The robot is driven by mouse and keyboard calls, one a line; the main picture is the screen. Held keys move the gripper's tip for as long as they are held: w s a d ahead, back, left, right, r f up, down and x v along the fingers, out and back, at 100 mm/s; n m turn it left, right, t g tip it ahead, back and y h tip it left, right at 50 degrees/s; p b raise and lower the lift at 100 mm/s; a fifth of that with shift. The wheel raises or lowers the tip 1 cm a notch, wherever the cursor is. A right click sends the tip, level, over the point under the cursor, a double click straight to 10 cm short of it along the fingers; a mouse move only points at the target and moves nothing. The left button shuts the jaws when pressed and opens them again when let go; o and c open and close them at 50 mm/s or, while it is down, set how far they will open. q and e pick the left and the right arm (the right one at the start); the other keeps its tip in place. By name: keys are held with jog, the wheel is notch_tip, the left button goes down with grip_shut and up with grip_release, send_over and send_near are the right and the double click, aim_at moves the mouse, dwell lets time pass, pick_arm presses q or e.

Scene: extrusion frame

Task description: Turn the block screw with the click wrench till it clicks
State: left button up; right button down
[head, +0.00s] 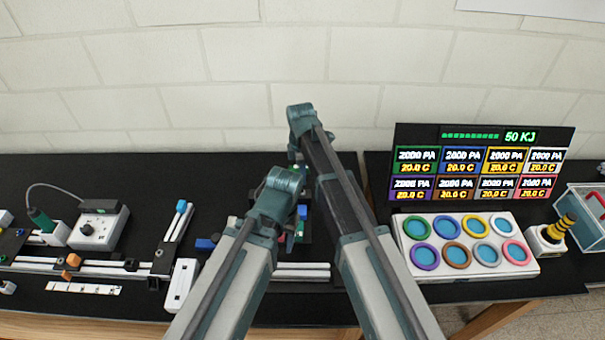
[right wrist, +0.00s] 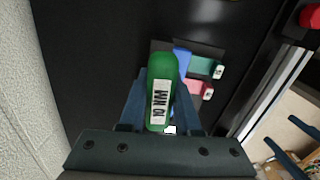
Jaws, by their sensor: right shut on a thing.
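A green wrench handle marked "10 NM" (right wrist: 162,95) stands out in the right wrist view. My right gripper (right wrist: 160,105) is shut on it, with one blue finger on each side. The handle hides most of what lies beyond it. In the head view my two forearms cover the middle of the bench and hide the right gripper. Two dark blue fingers at the right edge of the right wrist view look like my left gripper (right wrist: 290,134); they are apart with nothing visible between them. I cannot make out the block screw in either view.
A green handle (right wrist: 203,67) and a pink handle (right wrist: 196,88) lie beside the wrench. Pale rails (head: 302,271) run near the front. A white tray with coloured rings (head: 529,265) and a lit panel (head: 480,138) stand right; a grey box with a dial (head: 98,230) stands left.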

jog(key=shift+f, duration=0.25)
jog(key=shift+m, duration=0.8)
jog(key=shift+m, duration=0.7)
jog(key=shift+m, duration=0.5)
jog(key=shift+n, duration=1.1)
jog(key=shift+r, duration=0.1)
